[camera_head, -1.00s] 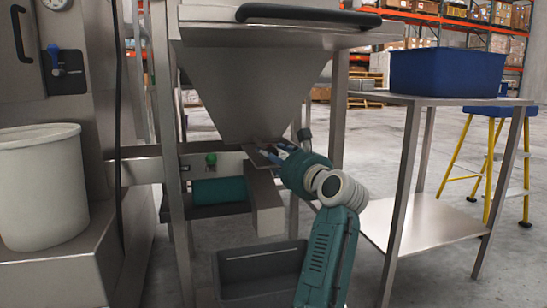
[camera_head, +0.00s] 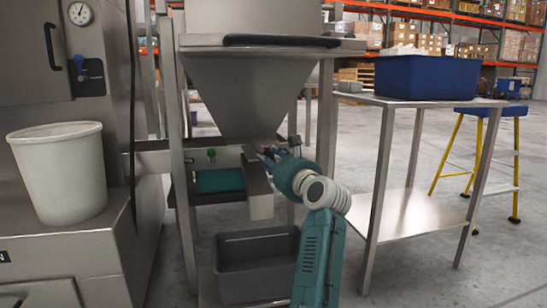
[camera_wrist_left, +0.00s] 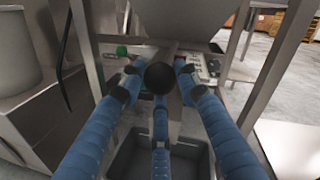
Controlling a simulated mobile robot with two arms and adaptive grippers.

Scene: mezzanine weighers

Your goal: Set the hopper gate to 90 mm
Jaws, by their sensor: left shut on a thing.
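The steel hopper (camera_head: 236,98) narrows down to an outlet above a steel chute (camera_head: 258,188). My left gripper (camera_head: 270,156) is at the outlet's right side, with its blue fingers partly hidden by my own wrist. In the left wrist view, a round black knob (camera_wrist_left: 160,77) sits between the blue fingers of my left gripper (camera_wrist_left: 157,88), which are closed around it. A pale plate with dark marks (camera_wrist_left: 207,68) lies to the right of the knob; its figures are too small to read. The gate's opening cannot be made out. My right gripper is not in view.
A grey bin (camera_head: 226,283) stands below the chute. A steel table (camera_head: 385,224) with a blue tub (camera_head: 400,103) stands right. A white bucket (camera_head: 66,187) stands left.

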